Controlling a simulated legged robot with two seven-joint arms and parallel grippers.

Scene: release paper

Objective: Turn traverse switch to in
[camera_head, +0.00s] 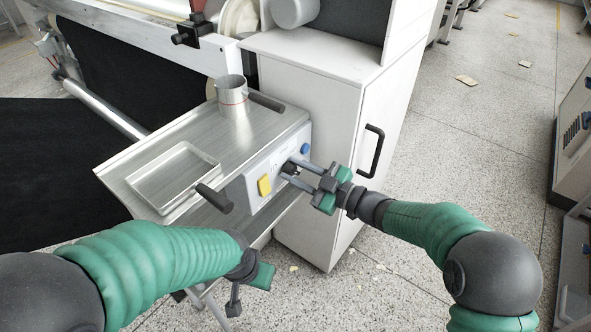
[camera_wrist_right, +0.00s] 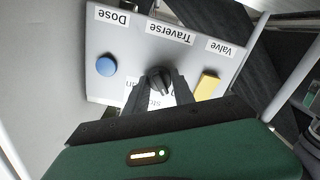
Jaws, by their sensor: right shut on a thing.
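The traverse switch is a black knob in the middle of a grey control panel (camera_head: 262,176). In the right wrist view the knob (camera_wrist_right: 160,80) sits below the upside-down "Traverse" label (camera_wrist_right: 169,33). My right gripper (camera_head: 286,172) is shut on the knob, one finger on each side; its fingertips also show in the right wrist view (camera_wrist_right: 160,88). The knob's exact pointing direction is partly hidden by the fingers. My left gripper (camera_head: 238,292) hangs low, left of the cabinet, away from the panel; its jaw state is unclear.
A blue button (camera_wrist_right: 106,66) and a yellow switch (camera_wrist_right: 207,86) flank the knob. A metal cup (camera_head: 232,97) and a shallow tray (camera_head: 174,178) are on the metal shelf above. A white cabinet (camera_head: 330,150) with a black handle (camera_head: 373,152) stands behind. Floor at right is mostly clear.

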